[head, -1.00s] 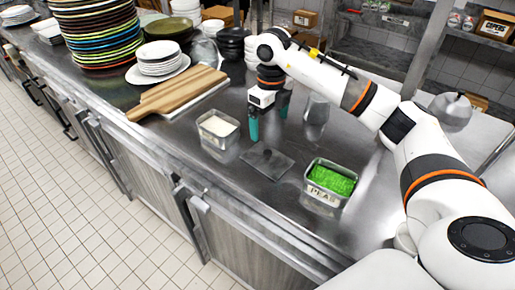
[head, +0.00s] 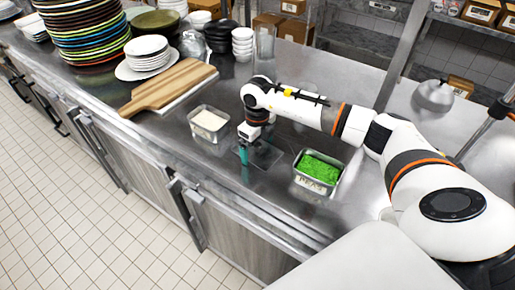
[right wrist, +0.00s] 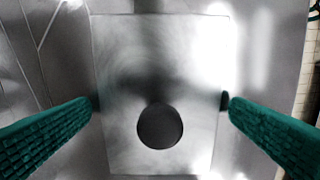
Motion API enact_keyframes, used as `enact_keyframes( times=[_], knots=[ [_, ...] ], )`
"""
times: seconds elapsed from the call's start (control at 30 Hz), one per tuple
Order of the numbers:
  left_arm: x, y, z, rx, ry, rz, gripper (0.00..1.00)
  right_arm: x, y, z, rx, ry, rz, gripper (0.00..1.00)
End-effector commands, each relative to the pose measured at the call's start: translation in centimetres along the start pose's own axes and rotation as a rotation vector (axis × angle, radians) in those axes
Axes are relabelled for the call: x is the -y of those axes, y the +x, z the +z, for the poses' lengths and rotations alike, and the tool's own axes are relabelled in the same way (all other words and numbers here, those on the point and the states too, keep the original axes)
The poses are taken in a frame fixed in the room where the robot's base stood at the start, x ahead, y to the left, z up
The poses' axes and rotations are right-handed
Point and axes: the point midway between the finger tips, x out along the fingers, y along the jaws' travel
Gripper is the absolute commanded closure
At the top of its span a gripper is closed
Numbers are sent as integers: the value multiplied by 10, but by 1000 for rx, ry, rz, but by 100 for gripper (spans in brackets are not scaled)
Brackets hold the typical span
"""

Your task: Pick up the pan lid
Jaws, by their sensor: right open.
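The pan lid (right wrist: 193,140) is a flat rectangular metal plate with a round dark knob (right wrist: 160,126) in the right wrist view. In the head view the lid (head: 267,156) lies on the steel counter between two small pans, partly hidden by my right gripper. My right gripper (head: 244,156) is over the lid, pointing down. In the right wrist view its two green fingers (right wrist: 160,102) are open, one on each side of the lid's knob, with nothing between them held. My left gripper is not in view.
A pan of green peas (head: 318,172) stands just right of the lid, and a pan of white food (head: 208,122) to its left. A wooden board (head: 168,87), plate stacks (head: 84,30) and a clear container (head: 264,42) stand farther back. The counter's front edge is close.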

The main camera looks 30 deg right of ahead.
Motion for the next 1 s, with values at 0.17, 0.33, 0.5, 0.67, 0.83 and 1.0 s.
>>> enact_keyframes(
  times=[0.17,0.33,0.5,0.67,0.83,1.0],
  knots=[
    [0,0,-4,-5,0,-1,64,0,1,0,0,0,0,0],
    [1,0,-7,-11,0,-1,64,0,1,0,0,0,0,23],
    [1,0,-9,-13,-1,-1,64,0,0,0,0,0,0,38],
    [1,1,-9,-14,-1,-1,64,0,-1,0,-1,0,1,38],
    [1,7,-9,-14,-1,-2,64,-1,-19,-1,-5,-1,2,38],
    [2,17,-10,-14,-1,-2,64,-1,-54,-1,-6,0,3,38]
  ],
)
